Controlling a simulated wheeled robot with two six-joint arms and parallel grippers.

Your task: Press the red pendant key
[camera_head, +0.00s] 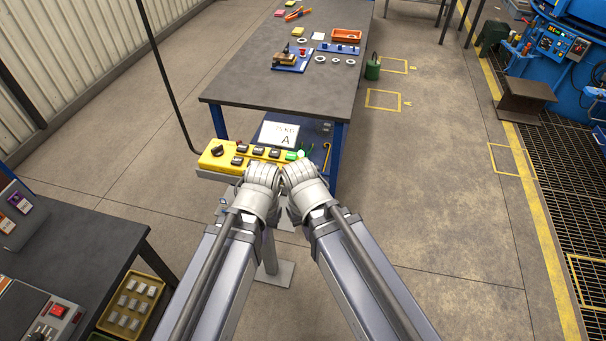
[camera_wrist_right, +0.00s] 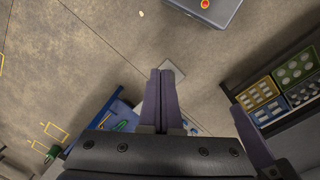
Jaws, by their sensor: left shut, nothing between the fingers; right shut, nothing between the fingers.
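I cannot make out a red key; my wrists cover part of the pendant's near right side. My left gripper (camera_head: 262,177) and right gripper (camera_head: 299,175) are side by side at the pendant's right end. Their fingertips are hidden in the head view. In the right wrist view my right gripper (camera_wrist_right: 161,76) is shut and empty, and the pendant does not show there.
A dark workbench (camera_head: 262,85) with tools, washers and an orange tray (camera_head: 346,36) stands beyond the pendant. A white card (camera_head: 279,134) marked A is just behind it. Another dark table (camera_head: 80,238) is at lower left, beside a yellow tray (camera_head: 131,302).

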